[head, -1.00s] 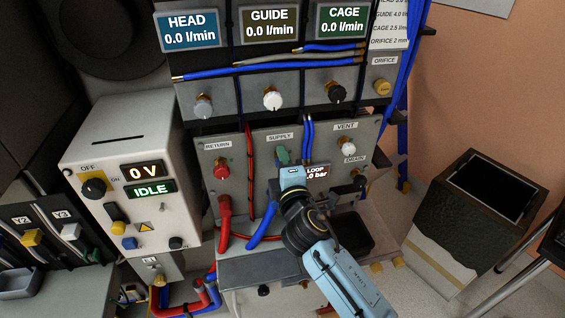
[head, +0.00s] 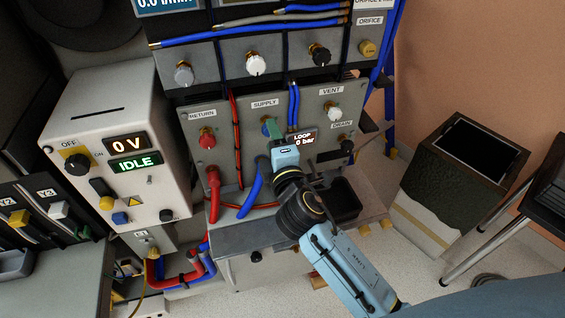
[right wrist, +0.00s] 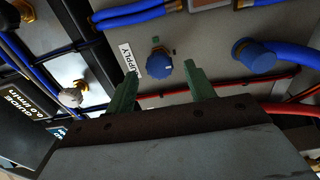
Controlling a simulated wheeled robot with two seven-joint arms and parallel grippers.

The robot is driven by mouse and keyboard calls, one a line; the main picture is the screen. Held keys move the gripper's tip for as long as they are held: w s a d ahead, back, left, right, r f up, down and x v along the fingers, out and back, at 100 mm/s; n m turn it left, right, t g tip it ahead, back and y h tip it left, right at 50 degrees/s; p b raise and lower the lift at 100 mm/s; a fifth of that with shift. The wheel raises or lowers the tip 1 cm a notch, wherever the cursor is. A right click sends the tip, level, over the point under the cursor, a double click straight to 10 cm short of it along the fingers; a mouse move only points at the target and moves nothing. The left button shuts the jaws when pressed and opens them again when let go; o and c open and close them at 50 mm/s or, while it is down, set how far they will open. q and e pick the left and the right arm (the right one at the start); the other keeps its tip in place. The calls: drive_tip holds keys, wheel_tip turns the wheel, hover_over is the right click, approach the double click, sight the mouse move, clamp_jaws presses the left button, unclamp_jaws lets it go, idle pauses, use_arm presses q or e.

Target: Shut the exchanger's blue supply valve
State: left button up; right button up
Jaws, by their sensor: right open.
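The blue supply valve (right wrist: 158,62) is a small round knob beside the SUPPLY label (right wrist: 131,61) in the right wrist view. My right gripper (right wrist: 164,87) is open, with one green finger to either side of the knob's position in the picture. The knob lies a little beyond the fingertips, and no contact shows. In the head view my right gripper (head: 270,128) is at the exchanger panel (head: 225,175), just below the SUPPLY label (head: 264,104), and mostly hides the knob. My left gripper is not in view.
A red RETURN knob (head: 207,138) is left of the supply valve, a white VENT knob (head: 334,114) right. Blue hoses (head: 293,105) and a LOOP display (head: 301,139) reading 0 bar sit close to the gripper. A power box (head: 120,165) reads 0 V, IDLE.

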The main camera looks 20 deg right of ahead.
drive_tip(key=s, duration=0.9)
drive_tip(key=shift+s+a+b, duration=0.25)
drive_tip(key=shift+a+b, duration=0.05)
drive_tip(key=shift+b, duration=0.1)
drive_tip(key=shift+d, duration=0.1)
drive_tip(key=s+d+f+m+g+h, duration=0.1)
drive_tip(key=s+d+f+m+g, duration=0.85)
drive_tip(key=s+f+m, duration=0.2)
drive_tip(key=s+a+f+m+g+y, duration=0.25)
drive_tip(key=s+m+g, duration=0.2)
drive_tip(key=s, duration=0.45)
wheel_tip(320, 180, down, 27)
drive_tip(key=s+n+g, duration=0.1)
drive_tip(key=s+g, duration=0.1)
drive_tip(key=s+d+f+g, duration=0.1)
drive_tip(key=s+d+f, duration=0.2)
drive_tip(key=s+f, duration=1)
drive_tip(key=shift+s+f, duration=0.15)
drive_tip(key=shift+s, duration=1)
